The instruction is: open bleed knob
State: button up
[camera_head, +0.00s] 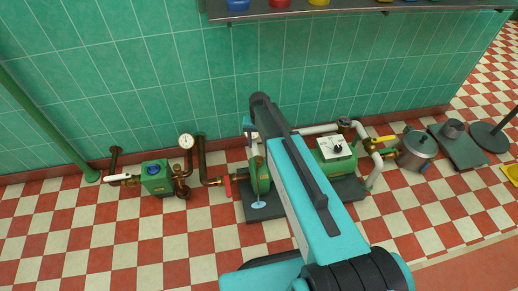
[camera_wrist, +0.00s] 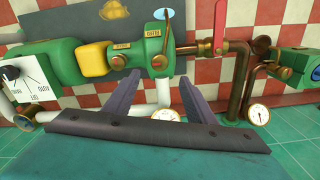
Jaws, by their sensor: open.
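In the wrist view, a green pump body (camera_wrist: 120,55) with brass fittings runs across the top of the picture. A round brass knob (camera_wrist: 160,64) sits on its end, just beyond my fingertips; I cannot tell for certain that it is the bleed knob. My gripper (camera_wrist: 158,82) is open, its two dark fingers apart with nothing clearly held between them. The knob lies roughly in line with the gap; contact is not visible. In the head view my own arm covers most of the pump, leaving part of its green body (camera_head: 259,174) showing.
A red lever (camera_wrist: 220,25) stands on the pipe beside the pump. A pressure gauge (camera_wrist: 257,114) and a green box (camera_wrist: 297,64) are further right. In the head view, a white-faced control box (camera_head: 334,148) and grey pot (camera_head: 416,150) stand right of my arm.

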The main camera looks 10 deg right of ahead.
jog(key=shift+r, duration=1.75)
jog(key=shift+r, duration=0.1)
jog(key=s+f+g+p, duration=0.2)
jog(key=s+f+p, duration=0.2)
jog(key=s, duration=0.6)
jog(key=s+f+g+p, duration=0.1)
jog(key=s+f+p, duration=0.3)
jog(key=s, duration=0.6)
jog(key=s+d+n+g+p, duration=0.1)
jog(key=s+n+g+p, duration=0.1)
jog(key=s, duration=1.9)
jog(key=shift+s+r+n+p, duration=0.2)
jog(key=shift+s+n+p, duration=0.15)
jog(key=shift+p, duration=0.25)
jog(key=shift+w, duration=0.1)
